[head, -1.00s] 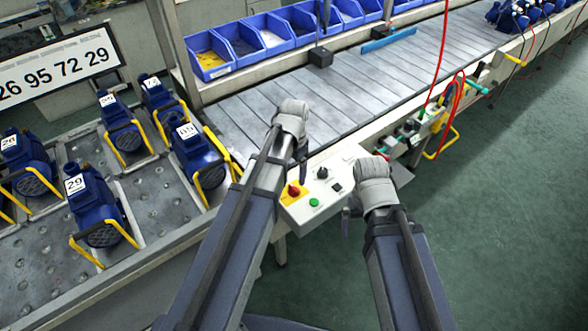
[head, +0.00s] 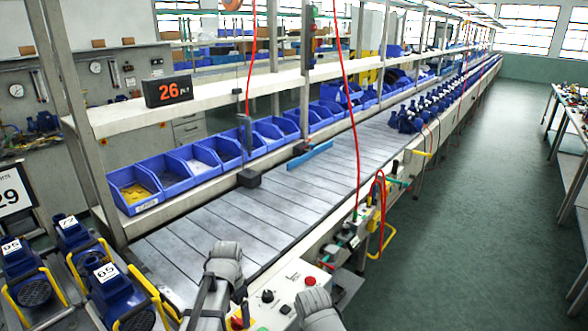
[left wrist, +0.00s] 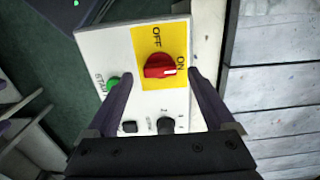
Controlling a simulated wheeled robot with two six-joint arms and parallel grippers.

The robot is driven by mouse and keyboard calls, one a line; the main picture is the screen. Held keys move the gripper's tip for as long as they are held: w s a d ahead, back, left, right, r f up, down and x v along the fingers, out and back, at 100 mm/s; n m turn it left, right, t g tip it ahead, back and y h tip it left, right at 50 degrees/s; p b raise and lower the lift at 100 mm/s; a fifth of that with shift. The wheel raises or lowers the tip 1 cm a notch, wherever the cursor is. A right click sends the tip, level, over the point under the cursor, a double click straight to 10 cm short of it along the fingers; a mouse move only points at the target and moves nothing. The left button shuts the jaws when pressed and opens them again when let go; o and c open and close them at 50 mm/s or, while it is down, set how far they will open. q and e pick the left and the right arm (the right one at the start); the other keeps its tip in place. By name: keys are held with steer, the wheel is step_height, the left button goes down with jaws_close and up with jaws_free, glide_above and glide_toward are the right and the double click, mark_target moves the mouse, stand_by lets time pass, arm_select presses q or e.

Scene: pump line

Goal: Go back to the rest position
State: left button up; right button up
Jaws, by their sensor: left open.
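My left gripper (head: 240,293) is at the bottom of the head view, by the control box (head: 270,312). In the left wrist view the same gripper (left wrist: 163,78) is open and empty. Its two fingers show on either side of the red knob (left wrist: 158,66), apart from it; the height above it is unclear. The knob's white mark points toward ON on the yellow plate (left wrist: 150,40). A green START button (left wrist: 113,83) is beside the left finger. My right gripper (head: 318,308) shows only in part at the bottom edge, right of the box; its fingers are hidden.
The slatted conveyor (head: 300,195) runs away to the right, with blue bins (head: 180,172) behind it. Blue pumps with number cards (head: 105,273) stand at lower left. A red hose (head: 350,110) hangs over the conveyor. The green floor (head: 470,220) at right is clear.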

arm_select(q)
step_height(320, 180, down, 2)
steer(key=shift+b, duration=0.6)
arm_select(e)
step_height(320, 180, down, 2)
arm_select(q)
steer(key=shift+r, duration=0.1)
arm_select(e)
steer(key=shift+r, duration=0.1)
arm_select(q)
step_height(320, 180, up, 8)
steer(key=p, duration=0.8)
arm_select(e)
step_height(320, 180, up, 8)
arm_select(q)
step_height(320, 180, down, 9)
steer(key=b, duration=0.8)
steer(key=shift+b, duration=0.3)
steer(key=shift+r+n+p, duration=0.35)
steer(key=shift+r+n, duration=0.05)
steer(key=shift+r, duration=0.05)
steer(key=n, duration=1)
steer(key=shift+n, duration=0.4)
steer(key=n, duration=0.5)
arm_select(e)
step_height(320, 180, down, 8)
